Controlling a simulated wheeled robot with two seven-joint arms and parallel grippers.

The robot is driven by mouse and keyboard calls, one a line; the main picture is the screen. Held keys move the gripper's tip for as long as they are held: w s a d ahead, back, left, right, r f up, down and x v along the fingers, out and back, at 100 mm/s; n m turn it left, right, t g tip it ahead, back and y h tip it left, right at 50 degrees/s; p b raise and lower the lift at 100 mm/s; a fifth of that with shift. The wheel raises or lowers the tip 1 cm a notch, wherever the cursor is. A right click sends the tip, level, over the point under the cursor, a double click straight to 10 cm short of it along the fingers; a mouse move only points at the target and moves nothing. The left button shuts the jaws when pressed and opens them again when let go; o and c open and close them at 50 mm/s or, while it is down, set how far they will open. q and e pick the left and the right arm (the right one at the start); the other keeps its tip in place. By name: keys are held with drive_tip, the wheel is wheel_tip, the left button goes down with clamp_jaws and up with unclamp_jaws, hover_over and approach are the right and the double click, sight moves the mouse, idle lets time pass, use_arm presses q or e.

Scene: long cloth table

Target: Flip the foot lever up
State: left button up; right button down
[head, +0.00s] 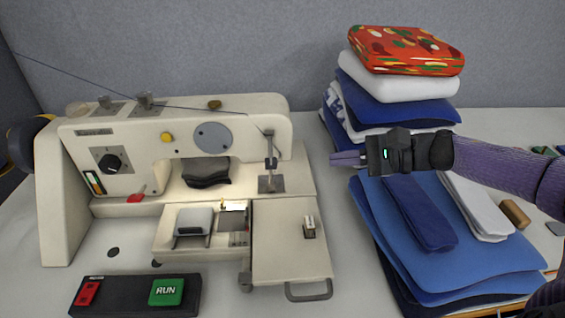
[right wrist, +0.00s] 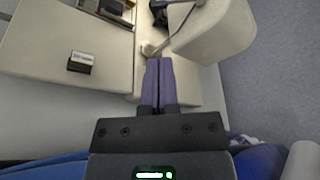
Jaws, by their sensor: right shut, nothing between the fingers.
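The cream sewing machine (head: 240,110) stands at the left of the table. Its needle bar and presser foot (head: 271,183) show under the right end of the arm. My right gripper (head: 335,159) is just right of the machine's head, pointing left, its purple fingers shut and empty. In the right wrist view the fingertips (right wrist: 158,62) are close to a small pale rounded piece (right wrist: 149,49), perhaps the foot lever. I cannot tell whether they touch. The lever is not clearly visible in the head view. My left gripper is not in view.
A folded cloth stack (head: 400,85) with a red patterned piece on top stands behind my right gripper. Blue folded cloths (head: 450,265) lie below it. A black box with a green RUN button (head: 166,292) sits at the front left. A grey partition closes the back.

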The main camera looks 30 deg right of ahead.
sight(270, 150)
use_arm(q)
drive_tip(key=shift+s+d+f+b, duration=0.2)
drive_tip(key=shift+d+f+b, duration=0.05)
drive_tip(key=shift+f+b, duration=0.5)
use_arm(e)
drive_tip(key=x, duration=1)
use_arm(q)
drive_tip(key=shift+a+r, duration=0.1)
